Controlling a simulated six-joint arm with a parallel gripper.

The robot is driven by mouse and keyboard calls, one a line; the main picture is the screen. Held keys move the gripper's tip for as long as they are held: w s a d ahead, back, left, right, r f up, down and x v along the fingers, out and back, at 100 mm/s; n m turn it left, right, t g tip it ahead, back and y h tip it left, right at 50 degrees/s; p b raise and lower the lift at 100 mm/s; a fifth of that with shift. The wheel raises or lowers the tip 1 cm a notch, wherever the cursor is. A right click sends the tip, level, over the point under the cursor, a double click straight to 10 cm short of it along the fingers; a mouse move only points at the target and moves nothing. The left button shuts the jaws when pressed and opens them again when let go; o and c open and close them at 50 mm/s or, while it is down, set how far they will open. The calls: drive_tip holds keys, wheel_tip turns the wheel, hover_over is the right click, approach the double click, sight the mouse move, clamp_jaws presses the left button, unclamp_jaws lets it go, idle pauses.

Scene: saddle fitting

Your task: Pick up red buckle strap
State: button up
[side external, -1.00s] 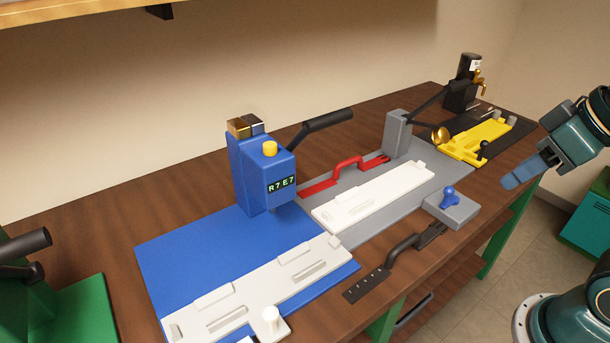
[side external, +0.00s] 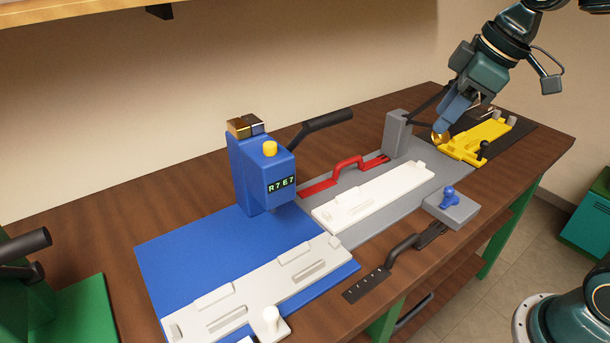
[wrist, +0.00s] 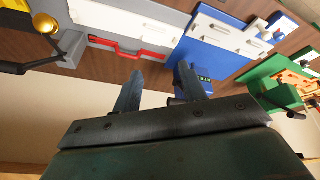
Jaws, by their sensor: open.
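The red buckle strap (side external: 343,173) lies along the back edge of the grey plate, between the blue press and the grey post. It has a raised handle-like loop in its middle. In the wrist view the red strap (wrist: 128,48) shows beyond my fingers, near the wall side. My gripper (side external: 445,125) is in the air at the right, by the gold knob of the grey post's lever, well to the right of the strap. In the wrist view my gripper (wrist: 160,83) has its two fingers apart with nothing between them.
The blue press (side external: 262,175) stands left of the strap, its black lever reaching toward it. The grey post (side external: 397,135) stands at its right end. A white fixture (side external: 370,195) lies in front. A yellow fixture (side external: 485,138) is at the far right. A dark strap (side external: 395,262) lies near the front edge.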

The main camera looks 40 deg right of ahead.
drive_tip(key=w+d+f+n+g+y, duration=0.1)
drive_tip(key=w+f+n, duration=0.15)
drive_tip(key=w, duration=0.35)
drive_tip(key=w+d+f+n, duration=0.1)
drive_tip(key=w+d+n, duration=0.15)
drive_tip(key=w, duration=0.45)
drive_tip(key=n+g+y, duration=0.1)
drive_tip(key=n+y, duration=0.1)
drive_tip(key=n, duration=0.5)
approach(346, 161)
drive_tip(key=v, duration=0.2)
drive_tip(key=shift+d+r, duration=0.15)
drive_tip(key=shift+r, duration=0.15)
drive_tip(key=shift+x, duration=6.85)
clamp_jaws()
